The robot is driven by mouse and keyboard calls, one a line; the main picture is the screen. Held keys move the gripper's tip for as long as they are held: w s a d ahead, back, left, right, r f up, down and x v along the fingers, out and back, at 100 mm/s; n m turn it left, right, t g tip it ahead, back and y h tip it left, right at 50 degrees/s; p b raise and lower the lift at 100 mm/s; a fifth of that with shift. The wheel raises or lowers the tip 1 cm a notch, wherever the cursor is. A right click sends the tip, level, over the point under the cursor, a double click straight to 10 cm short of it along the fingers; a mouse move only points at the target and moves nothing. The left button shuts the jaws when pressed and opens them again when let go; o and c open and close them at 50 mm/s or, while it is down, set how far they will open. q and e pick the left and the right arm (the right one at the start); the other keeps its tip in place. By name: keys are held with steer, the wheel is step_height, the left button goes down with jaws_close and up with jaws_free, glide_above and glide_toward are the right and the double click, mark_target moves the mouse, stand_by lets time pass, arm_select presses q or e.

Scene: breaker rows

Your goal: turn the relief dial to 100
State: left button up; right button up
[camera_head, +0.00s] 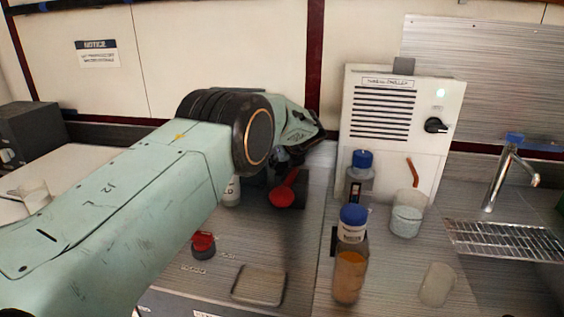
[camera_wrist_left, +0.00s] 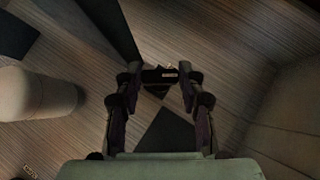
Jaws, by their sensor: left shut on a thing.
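My left gripper (camera_head: 290,155) reaches in at the back of the bench, largely hidden behind its own wrist in the head view. In the left wrist view, its two fingers (camera_wrist_left: 162,78) are on either side of a small dark block (camera_wrist_left: 160,75) with a pale label, and they are shut on it. This may be the relief dial, but no scale or number can be read. A red-handled part (camera_head: 284,192) stands just below the gripper in the head view. A red knob (camera_head: 203,243) with a label sits nearer on the bench. My right gripper is not in view.
A white vented box (camera_head: 395,120) with a black knob (camera_head: 435,125) stands to the right. Blue-capped bottles (camera_head: 350,265) and a beaker (camera_head: 407,215) stand before it. A tap (camera_head: 500,175) and rack (camera_head: 505,240) are far right. A shallow tray (camera_head: 259,286) lies in front.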

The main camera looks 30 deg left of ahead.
arm_select(q)
steer(key=shift+w+n+g+y+b, duration=0.1)
steer(key=shift+n+g+y+b, duration=0.25)
steer(key=shift+n, duration=0.25)
steer(key=o, duration=1.2)
steer(key=shift+c, duration=0.2)
steer(key=shift+d, duration=0.1)
steer(key=v, duration=1.2)
